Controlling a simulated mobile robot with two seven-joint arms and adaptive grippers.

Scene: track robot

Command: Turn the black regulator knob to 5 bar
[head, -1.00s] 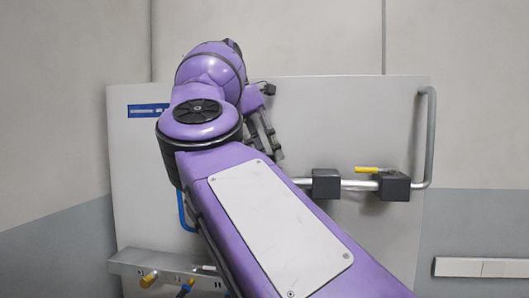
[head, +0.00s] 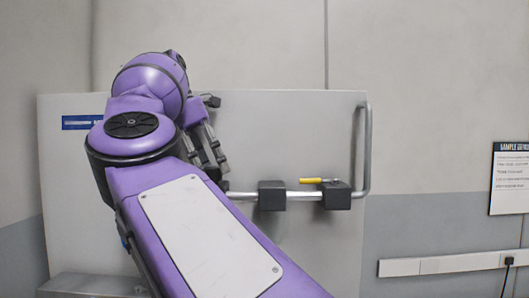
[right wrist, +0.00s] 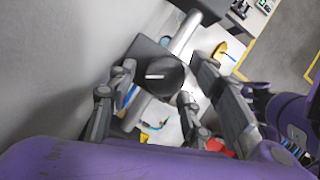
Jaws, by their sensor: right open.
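The black regulator knob (right wrist: 160,76) shows in the right wrist view as a round black cap with a white pointer line. It sits in front of a dark block on a metal pipe. My right gripper (right wrist: 155,83) is open, its fingers on either side of the knob; I cannot tell whether they touch it. In the head view, my right gripper (head: 215,163) is at the grey panel (head: 290,130), beside the pipe. The knob is hidden there by my purple arm. I see no readable pressure scale. My left gripper is not in view.
Two black blocks (head: 271,195) sit on the horizontal pipe, with a yellow lever (head: 311,181) by the right one. A curved metal rail (head: 364,150) edges the panel on the right. A sign (head: 509,178) and a white wall trunking (head: 440,264) are farther right.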

